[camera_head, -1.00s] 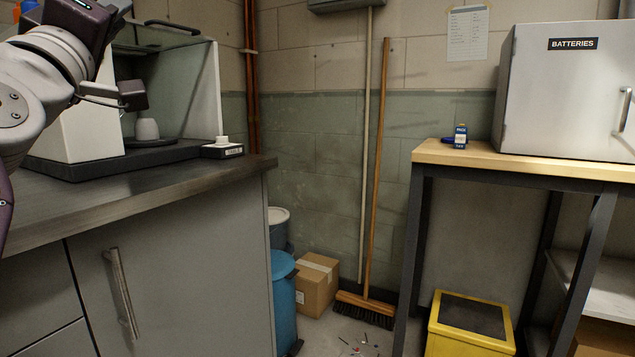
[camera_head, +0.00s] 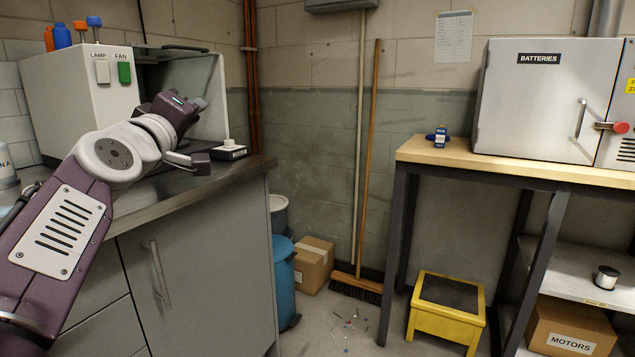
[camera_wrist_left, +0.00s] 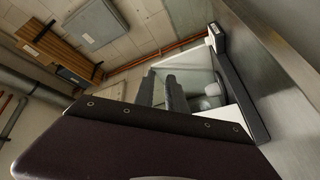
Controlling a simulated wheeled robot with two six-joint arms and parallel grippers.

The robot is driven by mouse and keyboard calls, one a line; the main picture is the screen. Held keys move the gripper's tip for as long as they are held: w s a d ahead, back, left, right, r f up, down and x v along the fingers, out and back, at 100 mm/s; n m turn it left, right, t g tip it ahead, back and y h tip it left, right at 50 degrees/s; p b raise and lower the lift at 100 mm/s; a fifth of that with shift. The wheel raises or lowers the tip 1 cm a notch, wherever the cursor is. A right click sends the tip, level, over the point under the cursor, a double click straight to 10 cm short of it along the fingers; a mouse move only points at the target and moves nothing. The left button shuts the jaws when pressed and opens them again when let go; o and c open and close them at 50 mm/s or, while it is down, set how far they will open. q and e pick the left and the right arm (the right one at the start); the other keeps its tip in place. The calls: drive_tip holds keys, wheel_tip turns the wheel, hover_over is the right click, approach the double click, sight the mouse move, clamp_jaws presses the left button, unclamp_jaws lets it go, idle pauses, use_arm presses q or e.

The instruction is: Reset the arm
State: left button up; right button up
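My left arm comes in from the left in the head view, bent over the bench top. Its gripper (camera_head: 198,103) is in front of the open glass-sided hood (camera_head: 212,95), apart from it and above the counter. In the left wrist view two dark fingers (camera_wrist_left: 160,92) stand with a narrow gap between them and nothing visible held. A rounded grey-white object (camera_wrist_left: 210,90) shows beyond them; in the head view the arm hides the hood's inside. My right gripper is out of view.
A white box with lamp and fan switches (camera_head: 82,95) stands behind my arm. A small black box with a white knob (camera_head: 229,150) sits near the counter's right end. A yellow stool (camera_head: 447,328), cardboard box (camera_head: 312,268) and broom (camera_head: 357,287) stand on the floor ahead.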

use_arm(q)
drive_tip(key=d+f+m+g+h+p, duration=0.1)
drive_tip(key=d+f+m+g+p, duration=0.2)
drive_tip(key=f, duration=1)
drive_tip(key=d+f+m+g+p, duration=0.1)
drive_tip(key=d+f+g+p, duration=0.35)
drive_tip(key=f, duration=0.95)
drive_tip(key=s+a+f+m+g+y, duration=0.15)
drive_tip(key=s+f+m+g, duration=0.35)
drive_tip(key=s+f+g, duration=1.25)
drive_tip(key=s+r+t+p, duration=0.3)
drive_tip(key=s+r+p, duration=0.1)
drive_tip(key=r+p, duration=1.1)
drive_tip(key=s+a+r+m+t+p, duration=0.1)
drive_tip(key=s+r+t+p, duration=0.2)
drive_tip(key=r+p, duration=1.3)
drive_tip(key=p, duration=0.6)
drive_tip(key=shift+s+a+p, duration=0.15)
drive_tip(key=shift+s+p, duration=0.2)
drive_tip(key=shift+p, duration=0.05)
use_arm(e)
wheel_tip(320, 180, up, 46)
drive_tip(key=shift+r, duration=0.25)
